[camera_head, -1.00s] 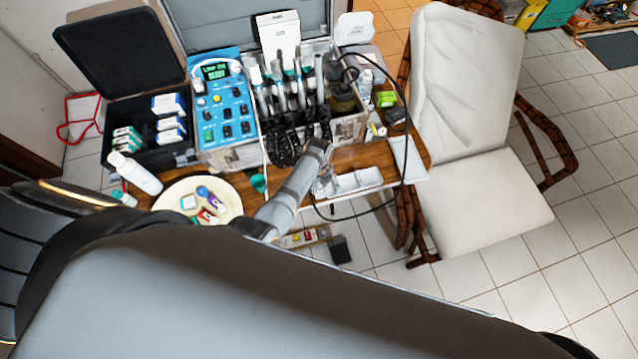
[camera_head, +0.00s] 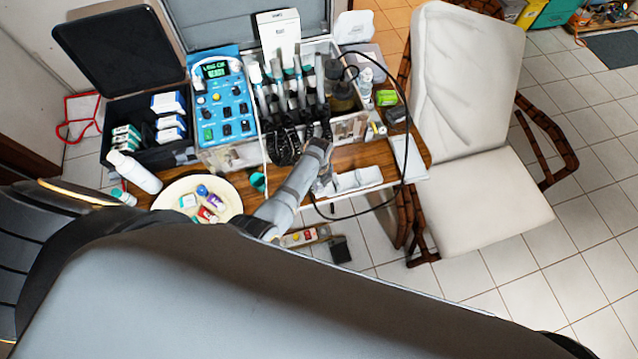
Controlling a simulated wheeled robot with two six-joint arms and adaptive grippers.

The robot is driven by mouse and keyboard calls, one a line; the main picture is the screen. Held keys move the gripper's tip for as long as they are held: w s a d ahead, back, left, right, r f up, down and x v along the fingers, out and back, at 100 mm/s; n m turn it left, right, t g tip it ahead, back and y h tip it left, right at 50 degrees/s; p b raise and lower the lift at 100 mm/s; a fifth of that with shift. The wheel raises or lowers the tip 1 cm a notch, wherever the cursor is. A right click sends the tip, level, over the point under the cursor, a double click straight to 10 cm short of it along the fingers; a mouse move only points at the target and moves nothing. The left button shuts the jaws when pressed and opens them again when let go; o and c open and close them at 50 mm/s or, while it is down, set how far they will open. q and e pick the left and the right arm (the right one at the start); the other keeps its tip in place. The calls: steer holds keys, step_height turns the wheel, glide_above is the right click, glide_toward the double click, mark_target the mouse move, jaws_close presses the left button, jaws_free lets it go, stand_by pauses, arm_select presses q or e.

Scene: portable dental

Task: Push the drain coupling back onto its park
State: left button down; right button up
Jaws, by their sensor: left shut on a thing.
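My left gripper (camera_head: 304,138) is at the front wall of the open metal case (camera_head: 352,128), low in front of the upright handpieces. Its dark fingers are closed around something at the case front. The gripper hides what it holds, so I cannot make out the drain coupling or its park. A thin black hose (camera_head: 404,110) runs from the case's right part, loops over the right side and curves back below the gripper. My right gripper is not in view.
A blue control unit (camera_head: 222,105) stands left of the handpieces (camera_head: 290,85), and dark bottles (camera_head: 342,95) stand right of them. A cream plate (camera_head: 230,200) with small vials, a white bottle (camera_head: 135,172) and a white tray (camera_head: 357,181) lie near the table front. A cream chair (camera_head: 480,190) is right.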

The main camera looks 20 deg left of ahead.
arm_select(q)
steer(key=shift+f, duration=0.1)
steer(key=c, duration=0.9)
jaws_free()
steer(key=shift+c, duration=0.2)
